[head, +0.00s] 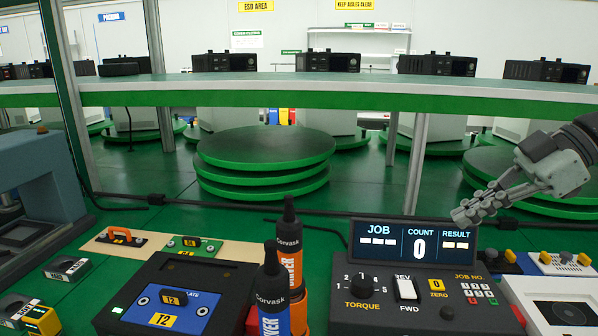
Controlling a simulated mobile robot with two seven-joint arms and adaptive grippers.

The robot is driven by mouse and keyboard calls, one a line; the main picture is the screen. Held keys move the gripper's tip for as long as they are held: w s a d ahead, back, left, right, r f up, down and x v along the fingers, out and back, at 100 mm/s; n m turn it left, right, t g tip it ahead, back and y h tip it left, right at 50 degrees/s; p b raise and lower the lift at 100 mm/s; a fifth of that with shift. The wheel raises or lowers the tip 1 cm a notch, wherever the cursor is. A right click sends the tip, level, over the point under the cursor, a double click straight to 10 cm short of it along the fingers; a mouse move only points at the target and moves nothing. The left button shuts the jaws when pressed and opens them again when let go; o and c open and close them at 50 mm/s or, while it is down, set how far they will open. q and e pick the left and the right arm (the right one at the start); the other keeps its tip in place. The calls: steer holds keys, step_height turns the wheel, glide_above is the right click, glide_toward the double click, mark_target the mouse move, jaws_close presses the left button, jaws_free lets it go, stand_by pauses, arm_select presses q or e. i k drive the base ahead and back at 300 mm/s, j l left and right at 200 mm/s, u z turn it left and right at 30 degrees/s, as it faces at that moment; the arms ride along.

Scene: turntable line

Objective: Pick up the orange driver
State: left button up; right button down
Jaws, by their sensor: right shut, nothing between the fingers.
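The orange driver (290,262) stands upright near the bottom middle of the head view. It has a black body, a tapered black top and an orange label. A second driver (272,296) with a blue label stands in front of it and hides part of it. The lower ends of both are partly hidden or cut off. My right gripper (478,208) is shut and empty. It is in the air to the right of the drivers, clear of them, and overlaps the right end of the torque controller's display in the picture. My left gripper is not in view.
The torque controller (430,283) stands right of the drivers. A black case with a blue plate (172,308) is to their left. A tan board with an orange handle (122,237) lies further left.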

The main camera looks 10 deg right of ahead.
mark_target(289, 227)
steer(key=k, duration=1.45)
